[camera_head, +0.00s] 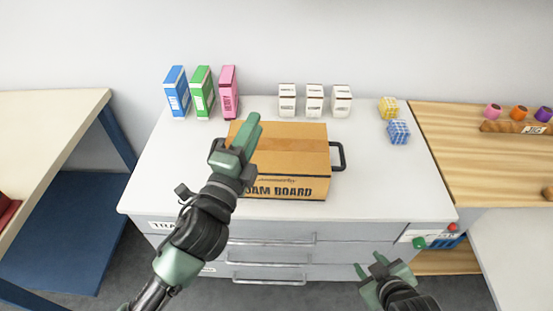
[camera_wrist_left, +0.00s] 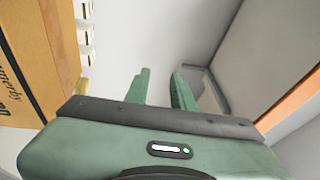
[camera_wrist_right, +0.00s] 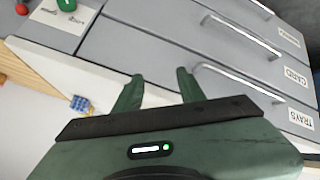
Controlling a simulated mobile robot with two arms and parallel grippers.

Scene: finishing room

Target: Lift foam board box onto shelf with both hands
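The foam board box (camera_head: 290,142) is a brown carton standing on the white top of the grey drawer cabinet. It has dark handles on its left and right sides; the right handle (camera_head: 340,156) is clear, the left one is partly hidden by my left arm. My left gripper (camera_head: 252,122) is over the left part of the box in the head view, open and empty. In the left wrist view the box (camera_wrist_left: 28,60) lies left of its fingers. My right gripper (camera_head: 372,266) is open and empty, low in front of the cabinet drawers. I cannot make out the shelf.
Blue, green and pink cartons (camera_head: 201,92) and small white boxes (camera_head: 314,100) stand along the back of the cabinet top (camera_head: 375,170). Yellow and blue checkered cubes (camera_head: 398,131) sit at right. A wooden bench (camera_head: 480,160) adjoins at right; a pale table (camera_head: 40,125) stands left.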

